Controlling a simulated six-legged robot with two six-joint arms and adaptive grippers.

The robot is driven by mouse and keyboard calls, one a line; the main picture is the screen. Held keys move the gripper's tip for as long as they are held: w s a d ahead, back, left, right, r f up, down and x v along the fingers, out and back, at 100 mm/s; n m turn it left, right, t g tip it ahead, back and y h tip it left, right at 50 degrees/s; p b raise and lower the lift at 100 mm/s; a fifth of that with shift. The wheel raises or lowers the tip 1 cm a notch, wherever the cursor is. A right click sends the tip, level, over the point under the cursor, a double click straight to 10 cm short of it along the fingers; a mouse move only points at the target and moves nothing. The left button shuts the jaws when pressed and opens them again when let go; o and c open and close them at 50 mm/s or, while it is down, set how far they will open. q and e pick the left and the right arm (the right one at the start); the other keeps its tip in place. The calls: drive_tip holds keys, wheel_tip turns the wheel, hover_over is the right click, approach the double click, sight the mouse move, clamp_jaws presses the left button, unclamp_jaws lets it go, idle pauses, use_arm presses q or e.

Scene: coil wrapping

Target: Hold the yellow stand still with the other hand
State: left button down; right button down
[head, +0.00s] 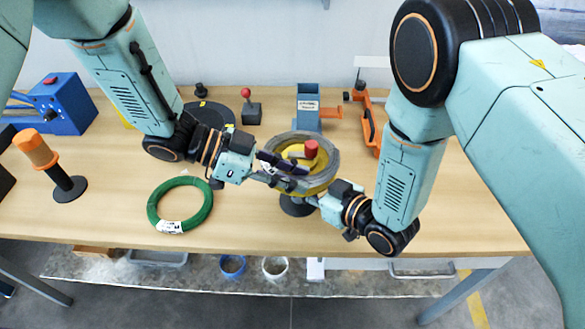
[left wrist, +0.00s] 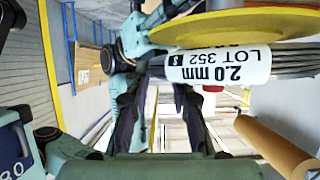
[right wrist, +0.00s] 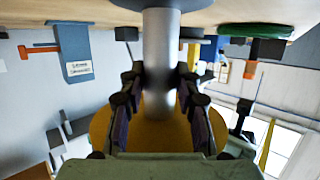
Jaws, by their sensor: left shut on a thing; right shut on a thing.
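The yellow stand (head: 299,151) is near the middle of the bench, with a grey wire coil (head: 328,178) lying around its top. A red knob (head: 312,148) stands at the stand's centre. In the right wrist view, my right gripper (right wrist: 160,95) is shut around the stand's grey post (right wrist: 161,50), below the yellow disc (right wrist: 150,135). My left gripper (head: 289,174) is at the coil's front left and shut on it, with one finger above and one below.
A green coil (head: 153,207) lies on the bench at left. An orange-topped post (head: 38,150) and a blue machine (head: 66,103) are at far left. A red-knobbed block (head: 251,111), a blue holder (head: 308,105) and an orange tool (head: 370,125) are behind. The front right bench is clear.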

use_arm(q)
drive_tip(key=shift+f, duration=0.1)
idle(0.3)
drive_tip(key=c, duration=1.1)
unclamp_jaws()
use_arm(e)
drive_tip(key=shift+r, duration=0.1)
use_arm(q)
drive_tip(key=v, duration=1.2)
drive_tip(key=shift+f, duration=0.1)
use_arm(e)
drive_tip(key=c, duration=1.4)
unclamp_jaws()
drive_tip(key=o, duration=0.5)
drive_tip(key=shift+o, duration=0.2)
